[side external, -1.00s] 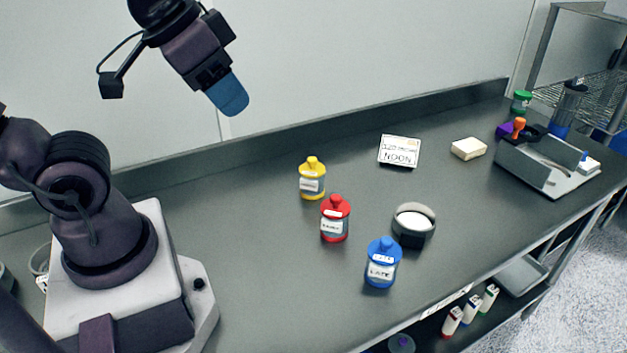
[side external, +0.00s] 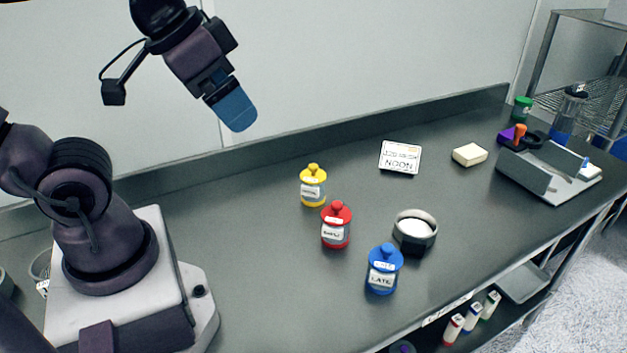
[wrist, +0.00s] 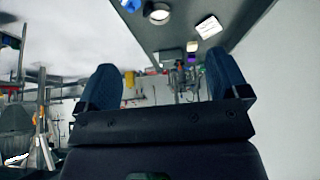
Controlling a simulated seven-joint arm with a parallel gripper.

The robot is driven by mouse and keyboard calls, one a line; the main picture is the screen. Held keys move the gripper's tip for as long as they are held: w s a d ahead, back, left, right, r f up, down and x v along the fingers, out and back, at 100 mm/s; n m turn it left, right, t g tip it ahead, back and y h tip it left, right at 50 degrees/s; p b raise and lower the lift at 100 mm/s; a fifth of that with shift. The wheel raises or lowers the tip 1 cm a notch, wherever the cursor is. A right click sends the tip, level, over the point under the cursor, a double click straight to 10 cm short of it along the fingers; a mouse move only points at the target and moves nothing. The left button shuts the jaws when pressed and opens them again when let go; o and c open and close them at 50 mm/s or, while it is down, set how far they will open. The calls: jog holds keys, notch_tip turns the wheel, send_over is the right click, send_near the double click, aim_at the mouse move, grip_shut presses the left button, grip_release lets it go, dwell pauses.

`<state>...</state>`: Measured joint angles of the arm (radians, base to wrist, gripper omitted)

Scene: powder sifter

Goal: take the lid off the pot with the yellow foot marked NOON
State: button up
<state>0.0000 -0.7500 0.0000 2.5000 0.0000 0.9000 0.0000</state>
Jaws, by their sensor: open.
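The yellow pot (side external: 313,186) stands upright on the dark bench with its yellow knobbed lid on. It has a pale label too small to read surely. A red pot (side external: 336,225) and a blue pot (side external: 383,268), both lidded, stand in a row nearer the front; the blue one's label reads LATE.
A dark round sifter or bowl with white contents (side external: 415,230) sits right of the pots. A cream block (side external: 469,154) and a metal tray (side external: 535,176) lie farther right. Several small bottles stand on the shelf below. The bench left of the pots is clear.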

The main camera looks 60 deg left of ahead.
jog(key=shift+d+f, duration=0.1)
jog(key=n+g+y, duration=0.4)
jog(key=n, duration=0.8)
send_near(313, 165)
jog(key=shift+n, duration=0.3)
jog(key=x, duration=1)
jog(key=shift+f, duration=0.1)
jog(key=c, duration=1)
